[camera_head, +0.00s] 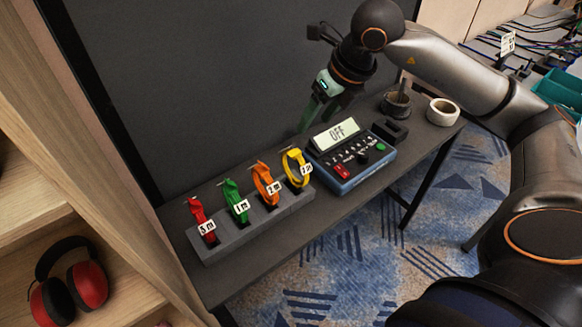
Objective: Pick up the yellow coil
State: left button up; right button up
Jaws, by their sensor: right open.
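The yellow coil (288,165) stands in the right end slot of a grey holder (250,222) on a narrow dark table. It carries a white label that seems to read 2 m. My right gripper (312,117) hangs above the table, behind and to the upper right of the yellow coil. It is open, apart from the coil, and its fingers point down and left. My left gripper is not in view.
Orange (263,177), green (233,199) and red (199,212) coils stand left of it in the holder. A blue-grey control box (352,165) reading OFF sits close on the right. A white tape roll (442,112) lies farther right. A dark panel (200,80) rises behind.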

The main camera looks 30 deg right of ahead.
send_over(297, 152)
jog(key=s, duration=0.2)
jog(key=f, duration=0.4)
jog(key=d+f, duration=0.1)
jog(key=f, duration=0.1)
jog(key=x, duration=0.5)
jog(key=shift+s+a+f, duration=0.1)
jog(key=shift+a+f, duration=0.1)
jog(key=shift+f, duration=0.2)
grip_shut()
jog(key=shift+r, duration=0.1)
dwell(0.4)
